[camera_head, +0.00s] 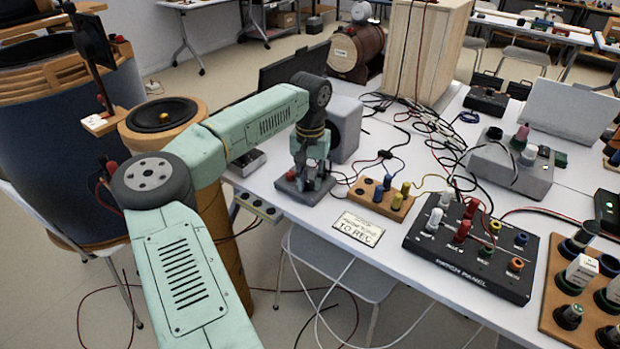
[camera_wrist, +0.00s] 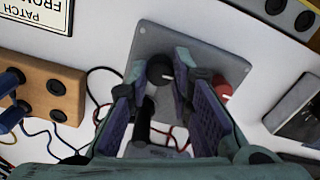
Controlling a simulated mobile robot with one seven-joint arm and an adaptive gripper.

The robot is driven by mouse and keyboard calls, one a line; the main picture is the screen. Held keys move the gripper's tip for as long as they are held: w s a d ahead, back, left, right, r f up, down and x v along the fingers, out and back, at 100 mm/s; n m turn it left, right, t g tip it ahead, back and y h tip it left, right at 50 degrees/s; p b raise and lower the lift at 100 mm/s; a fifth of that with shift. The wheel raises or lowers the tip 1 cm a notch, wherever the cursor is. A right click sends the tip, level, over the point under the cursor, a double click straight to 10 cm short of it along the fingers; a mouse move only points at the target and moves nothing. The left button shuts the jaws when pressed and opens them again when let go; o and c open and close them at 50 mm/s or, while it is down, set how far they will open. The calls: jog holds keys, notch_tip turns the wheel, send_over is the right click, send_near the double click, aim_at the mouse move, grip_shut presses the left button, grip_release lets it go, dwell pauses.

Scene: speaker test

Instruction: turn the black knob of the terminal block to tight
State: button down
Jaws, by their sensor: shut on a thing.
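The terminal block (camera_wrist: 150,38) is a grey plate with a black knob (camera_wrist: 160,69) and a red knob (camera_wrist: 222,86). In the head view the block (camera_head: 291,188) lies on the white table under my gripper (camera_head: 311,176), with the red knob (camera_head: 291,174) at its left. My gripper (camera_wrist: 158,74) is shut on the black knob, one finger on each side of it. A small pale mark shows on the black knob; its exact direction is hard to tell. In the head view the gripper hides the black knob.
A wooden socket block (camera_head: 380,198) stands right of the terminal block, with a lettered sign (camera_head: 358,229) in front. A grey speaker box (camera_head: 345,128) stands close behind my gripper. A black patch panel (camera_head: 470,248) and loose cables lie farther right.

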aim_at(310, 182)
jog(key=shift+r+m, duration=0.1)
jog(key=shift+m, duration=0.4)
jog(key=c, duration=1.7)
grip_release()
notch_tip(310, 182, up, 12)
